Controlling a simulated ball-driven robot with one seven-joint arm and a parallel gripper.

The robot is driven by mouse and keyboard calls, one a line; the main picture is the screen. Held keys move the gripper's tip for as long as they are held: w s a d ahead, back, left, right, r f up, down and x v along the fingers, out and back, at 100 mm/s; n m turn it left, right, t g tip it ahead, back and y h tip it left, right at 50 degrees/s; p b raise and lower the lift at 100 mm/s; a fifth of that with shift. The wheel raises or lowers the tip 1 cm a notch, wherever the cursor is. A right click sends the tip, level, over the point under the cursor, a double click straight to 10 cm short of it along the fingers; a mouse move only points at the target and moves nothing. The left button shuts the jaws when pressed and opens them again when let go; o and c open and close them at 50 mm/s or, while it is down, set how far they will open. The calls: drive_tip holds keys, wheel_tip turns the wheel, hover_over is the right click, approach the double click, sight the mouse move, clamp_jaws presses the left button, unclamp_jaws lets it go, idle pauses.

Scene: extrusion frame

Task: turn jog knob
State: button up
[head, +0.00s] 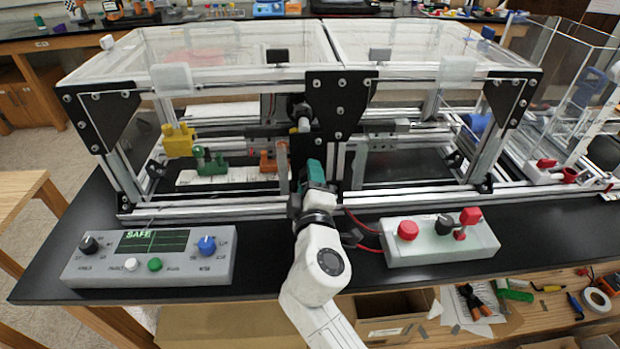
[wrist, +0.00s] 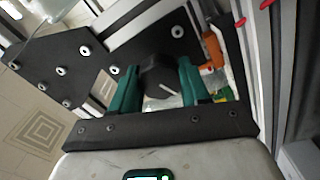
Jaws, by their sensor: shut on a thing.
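A black knob (wrist: 158,74) with a white pointer line shows in the wrist view, between the two green fingers of my gripper (wrist: 160,82). The fingers are shut on it, one on each side. In the head view my gripper (head: 314,172) is at the middle of the extrusion frame, just below the black centre plate (head: 338,100). The gripped knob is hidden there behind the gripper. The pointer line slants in the wrist view.
A grey panel (head: 190,268) with a screen reading SAFE and knobs stands at the left. A pale control box (head: 465,247) with red buttons stands at the right. Clear enclosure covers (head: 220,48) are above. Yellow (head: 180,140) and green (head: 209,160) fixtures sit inside the frame.

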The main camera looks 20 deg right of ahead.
drive_tip(key=shift+a+r, duration=0.15)
drive_tip(key=shift+a, duration=0.1)
drive_tip(key=o, duration=0.8)
drive_tip(key=b+v, duration=0.2)
drive_tip(key=v, duration=0.8)
drive_tip(key=shift+s+a, duration=0.1)
drive_tip(key=shift+s, duration=0.25)
